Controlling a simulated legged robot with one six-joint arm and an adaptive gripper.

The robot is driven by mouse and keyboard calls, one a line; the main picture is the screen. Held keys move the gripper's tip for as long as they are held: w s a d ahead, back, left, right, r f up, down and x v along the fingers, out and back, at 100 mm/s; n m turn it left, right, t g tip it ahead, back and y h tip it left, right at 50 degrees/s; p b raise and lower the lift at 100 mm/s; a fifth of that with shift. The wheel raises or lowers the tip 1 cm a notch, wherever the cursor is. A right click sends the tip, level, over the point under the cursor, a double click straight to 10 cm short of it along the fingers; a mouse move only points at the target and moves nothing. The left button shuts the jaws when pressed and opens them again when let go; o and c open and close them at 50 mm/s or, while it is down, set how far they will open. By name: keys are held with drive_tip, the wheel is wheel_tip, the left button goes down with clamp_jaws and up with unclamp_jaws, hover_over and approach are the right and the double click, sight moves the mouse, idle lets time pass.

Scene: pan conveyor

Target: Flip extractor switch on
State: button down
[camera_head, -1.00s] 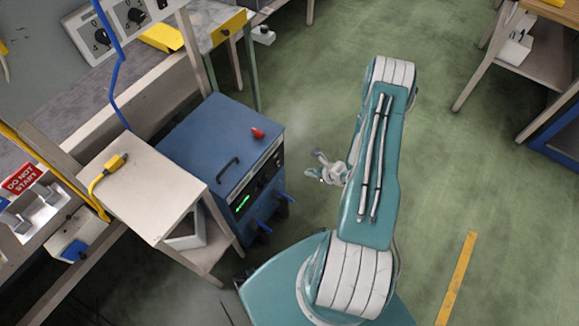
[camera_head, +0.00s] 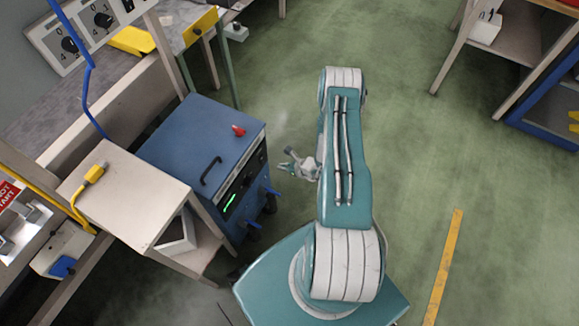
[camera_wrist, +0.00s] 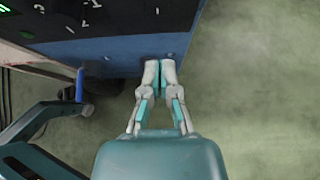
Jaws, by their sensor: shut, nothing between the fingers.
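The extractor appears to be the blue box-shaped machine (camera_head: 187,140), with a black handle and a red knob (camera_head: 239,130) on top and a green-lit front panel (camera_head: 241,183). My gripper (camera_head: 283,165) is in front of this panel, to its right in the head view. In the wrist view my gripper (camera_wrist: 159,64) is shut and empty, its fingertips together before the lower edge of the blue front (camera_wrist: 115,54). The dark panel (camera_wrist: 75,14) is cut off at the top left of that view. I cannot make out which control is the switch.
A pale side table (camera_head: 125,193) with a yellow plug (camera_head: 94,173) stands left of the machine. A workbench with dials (camera_head: 70,45) is behind it. Blue levers stick out low on the machine's front.

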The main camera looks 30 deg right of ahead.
sight(263, 160)
drive_tip(key=w+a+f, duration=0.2)
drive_tip(key=w+a, duration=0.1)
drive_tip(key=w, duration=0.2)
drive_tip(key=shift+w, duration=0.3)
drive_tip(key=shift+f, duration=0.1)
drive_tip(key=shift+w+a, duration=0.1)
drive_tip(key=shift+w, duration=0.1)
drive_tip(key=shift+r, duration=0.8)
drive_tip(key=shift+w, duration=0.1)
